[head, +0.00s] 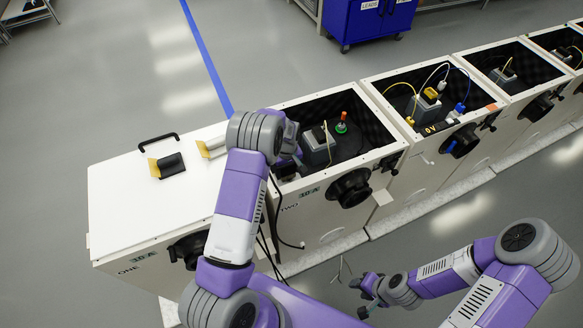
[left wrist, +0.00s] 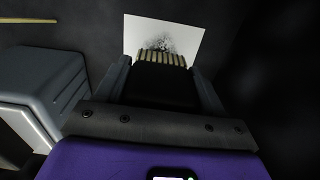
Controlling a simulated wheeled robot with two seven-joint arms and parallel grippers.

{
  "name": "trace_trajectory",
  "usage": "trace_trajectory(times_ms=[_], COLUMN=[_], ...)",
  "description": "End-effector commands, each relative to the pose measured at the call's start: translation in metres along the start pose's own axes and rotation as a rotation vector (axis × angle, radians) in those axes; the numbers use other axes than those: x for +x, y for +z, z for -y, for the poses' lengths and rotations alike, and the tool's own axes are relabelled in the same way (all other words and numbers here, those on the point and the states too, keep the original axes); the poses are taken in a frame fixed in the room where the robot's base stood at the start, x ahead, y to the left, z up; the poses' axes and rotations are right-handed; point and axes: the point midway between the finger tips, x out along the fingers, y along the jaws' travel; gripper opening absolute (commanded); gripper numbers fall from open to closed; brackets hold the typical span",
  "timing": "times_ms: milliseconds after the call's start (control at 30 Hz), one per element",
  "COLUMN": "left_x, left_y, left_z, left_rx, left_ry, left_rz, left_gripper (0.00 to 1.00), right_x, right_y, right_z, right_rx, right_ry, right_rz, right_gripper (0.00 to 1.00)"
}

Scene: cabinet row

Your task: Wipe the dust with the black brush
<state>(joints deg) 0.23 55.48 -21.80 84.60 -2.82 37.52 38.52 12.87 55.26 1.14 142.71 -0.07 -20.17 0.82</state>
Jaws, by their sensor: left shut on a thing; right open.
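My left gripper (head: 292,163) reaches down inside the open cabinet marked TWO (head: 318,218). In the left wrist view it is shut on a black brush (left wrist: 160,84), with the pale bristles pointing away. The bristles are at the near edge of a white card (left wrist: 185,35) bearing a patch of black dust (left wrist: 166,42). I cannot tell whether the bristles touch the card. In the head view the arm and gripper hide the held brush and card. My right gripper (head: 361,297) is open and empty, in front of the cabinets.
Another black-handled brush (head: 172,165) and a white-handled brush (head: 212,148) lie on closed cabinet ONE. A grey box (head: 317,150) stands close to the left gripper, near a red-and-green piece (head: 342,123). More open cabinets (head: 415,85) continue rightward.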

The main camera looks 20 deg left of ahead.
Motion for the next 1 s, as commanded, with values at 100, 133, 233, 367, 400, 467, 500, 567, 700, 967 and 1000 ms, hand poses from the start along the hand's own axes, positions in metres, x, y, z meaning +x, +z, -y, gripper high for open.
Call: trace_trajectory(times_ms=[100,133,233,367,400,467,500,567,700,967,1000], left_x=[-0.001,-0.001,-0.002,-0.002,-0.002,-0.002,-0.002,-0.001,-0.001,-0.004,-0.004], left_y=[0.0,0.0,0.0,0.0,0.0,0.0,0.0,0.0,-0.004,-0.013,-0.013], left_z=[0.006,0.009,0.018,0.03,0.033,0.037,0.04,0.043,0.048,0.04,0.037], left_rx=[-0.002,-0.002,-0.001,-0.002,-0.002,-0.002,-0.002,-0.004,-0.008,-0.001,-0.001], left_ry=[-0.001,-0.001,-0.001,-0.001,-0.001,-0.003,-0.005,-0.007,-0.012,-0.01,-0.009], left_rz=[0.0,0.001,0.0,0.0,0.0,0.002,0.002,0.003,0.005,0.0,-0.001], left_gripper=[0.35,0.35,0.35,0.35,0.35,0.35,0.35,0.35,0.35,0.35,0.35], right_x=[-0.001,-0.002,-0.004,-0.006,-0.006,-0.007,-0.007,-0.007,-0.006,-0.003,-0.003], right_y=[0.0,0.0,0.0,0.0,0.0,0.0,0.0,0.0,0.0,0.0,0.0], right_z=[0.001,0.001,0.002,0.002,0.002,0.003,0.003,0.003,0.002,0.001,0.001], right_rx=[0.0,0.0,0.0,0.0,0.0,0.0,0.0,0.0,0.0,0.0,0.0], right_ry=[0.0,0.0,0.0,0.0,0.0,0.0,0.0,0.0,0.0,0.0,0.0], right_rz=[0.0,0.0,0.0,0.0,0.0,0.0,0.0,0.0,0.0,0.0,0.0], right_gripper=[0.43,0.43,0.43,0.43,0.43,0.43,0.43,0.43,0.43,0.43,0.43])
